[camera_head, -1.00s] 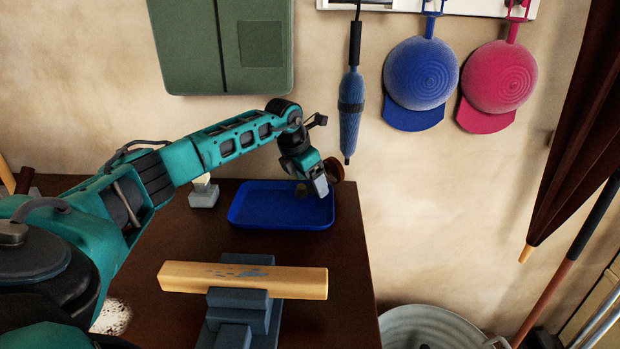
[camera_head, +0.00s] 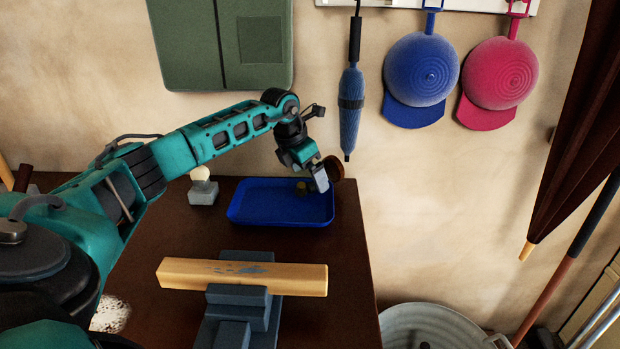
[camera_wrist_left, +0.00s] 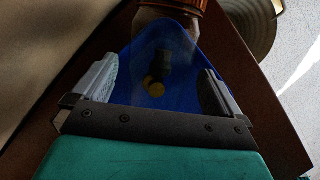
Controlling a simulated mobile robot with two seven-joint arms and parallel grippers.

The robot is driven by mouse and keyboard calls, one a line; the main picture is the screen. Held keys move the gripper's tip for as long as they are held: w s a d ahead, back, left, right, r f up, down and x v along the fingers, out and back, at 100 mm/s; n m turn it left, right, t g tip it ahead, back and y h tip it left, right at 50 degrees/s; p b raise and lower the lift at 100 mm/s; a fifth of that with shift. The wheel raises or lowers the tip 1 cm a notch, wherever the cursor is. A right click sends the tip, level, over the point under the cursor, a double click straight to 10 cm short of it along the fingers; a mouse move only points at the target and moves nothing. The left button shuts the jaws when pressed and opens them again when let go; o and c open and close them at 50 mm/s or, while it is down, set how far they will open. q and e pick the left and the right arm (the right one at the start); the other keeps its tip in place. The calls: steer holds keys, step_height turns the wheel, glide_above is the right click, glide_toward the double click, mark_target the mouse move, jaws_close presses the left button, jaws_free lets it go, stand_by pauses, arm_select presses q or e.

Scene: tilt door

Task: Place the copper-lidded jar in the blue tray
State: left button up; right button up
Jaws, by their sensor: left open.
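The blue tray (camera_head: 250,219) lies on the dark table, and its floor shows in the left wrist view (camera_wrist_left: 135,60). The jar's copper-brown lid (camera_head: 335,167) shows just past my left gripper (camera_head: 312,182), over the tray's right end. In the left wrist view the jar (camera_wrist_left: 165,20) is beyond the fingertips, its lid pointing away; it looks tilted. I cannot tell what it rests on. My left gripper (camera_wrist_left: 158,85) is open, with nothing clasped between its fingers. A small dark and yellow thing (camera_head: 301,188) lies in the tray. My right gripper is not in view.
A wooden bar (camera_head: 245,278) lies across a blue-grey stand in front of the tray. A small grey block with a pale knob (camera_head: 202,190) stands left of the tray. A metal tub (camera_head: 430,325) stands right of the table. Caps and a duster hang on the wall.

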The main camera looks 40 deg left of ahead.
arm_select(q)
steer(key=p+v, duration=0.1)
steer(key=v, duration=1)
steer(key=shift+s, duration=0.15)
steer(key=shift+d+f, duration=0.15)
steer(key=shift+d, duration=0.05)
